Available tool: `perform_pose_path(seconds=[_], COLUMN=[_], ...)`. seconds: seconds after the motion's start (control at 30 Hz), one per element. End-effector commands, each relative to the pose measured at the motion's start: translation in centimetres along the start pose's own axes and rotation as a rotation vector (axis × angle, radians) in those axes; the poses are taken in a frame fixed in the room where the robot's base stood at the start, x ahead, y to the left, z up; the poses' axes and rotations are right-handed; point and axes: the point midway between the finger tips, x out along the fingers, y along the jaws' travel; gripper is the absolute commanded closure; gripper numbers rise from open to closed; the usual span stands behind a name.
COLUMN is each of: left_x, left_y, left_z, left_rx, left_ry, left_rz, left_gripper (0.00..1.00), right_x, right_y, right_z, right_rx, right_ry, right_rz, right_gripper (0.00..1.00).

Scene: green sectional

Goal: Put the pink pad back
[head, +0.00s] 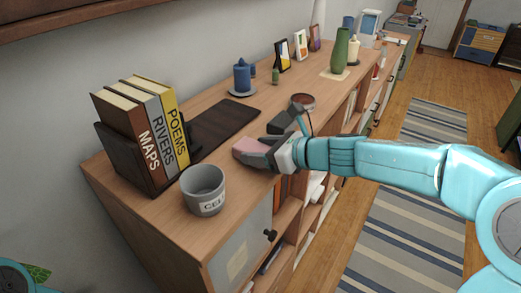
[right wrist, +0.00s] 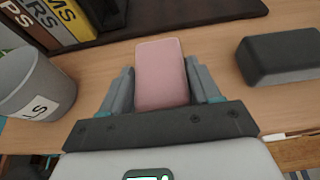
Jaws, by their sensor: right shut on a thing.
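The pink pad (right wrist: 160,70) is a small rounded block between the two fingers of my right gripper (right wrist: 160,88) in the right wrist view. The fingers are shut on its sides, and its far end sticks out past them. In the head view the pink pad (head: 247,146) shows at the tip of my right gripper (head: 258,153), low over the wooden cabinet top (head: 150,217). I cannot tell whether the pad touches the wood. My left gripper is not in view.
A dark mat (head: 222,127) lies just behind the pad. A dark grey block (right wrist: 280,55) sits right of the gripper. A grey cup (head: 203,190) and upright books (head: 145,125) stand at the left. Bare wood lies between cup and gripper.

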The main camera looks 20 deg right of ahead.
Motion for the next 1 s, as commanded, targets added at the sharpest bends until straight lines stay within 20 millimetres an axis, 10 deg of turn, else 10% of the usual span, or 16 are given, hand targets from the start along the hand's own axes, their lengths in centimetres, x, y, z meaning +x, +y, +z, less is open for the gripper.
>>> perform_pose_path(seconds=[0.1,0.47,1.0], left_x=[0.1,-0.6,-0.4], left_y=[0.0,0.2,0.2], left_z=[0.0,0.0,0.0], left_rx=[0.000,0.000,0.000], left_ry=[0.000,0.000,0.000], left_rz=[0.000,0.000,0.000], left_gripper=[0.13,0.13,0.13], right_x=[0.0,-0.3,-10.9], right_y=[0.0,0.0,-0.1], right_z=[-0.1,0.6,0.2], right_rx=[0.000,0.000,0.001], right_ry=[0.000,0.000,-0.001], right_rz=[0.000,0.000,-0.003], right_gripper=[0.13,0.13,0.13])
